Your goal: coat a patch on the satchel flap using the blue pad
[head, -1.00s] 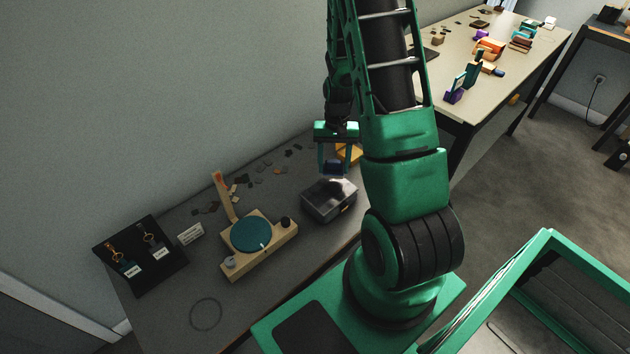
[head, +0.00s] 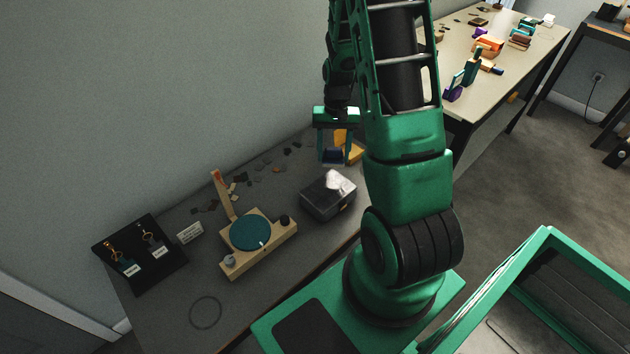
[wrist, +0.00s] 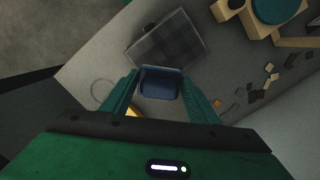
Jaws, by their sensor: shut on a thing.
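My gripper (head: 334,160) is shut on the blue pad (head: 333,155), a small dark-blue block held above the grey bench. In the wrist view, the pad (wrist: 160,85) sits between the two green fingers of my gripper (wrist: 160,78). An orange-yellow thing (head: 350,146) is partly hidden behind my gripper and arm. Only a sliver of it (wrist: 132,112) shows in the wrist view. I cannot tell whether it is the satchel, and I see no flap clearly.
A dark box (head: 322,202) with a bright glare on top stands in front of my gripper. A wooden stand with a teal disc (head: 250,233), a black display board (head: 120,270) and scattered dark scraps share the bench. A pale table (head: 452,50) holds several coloured things.

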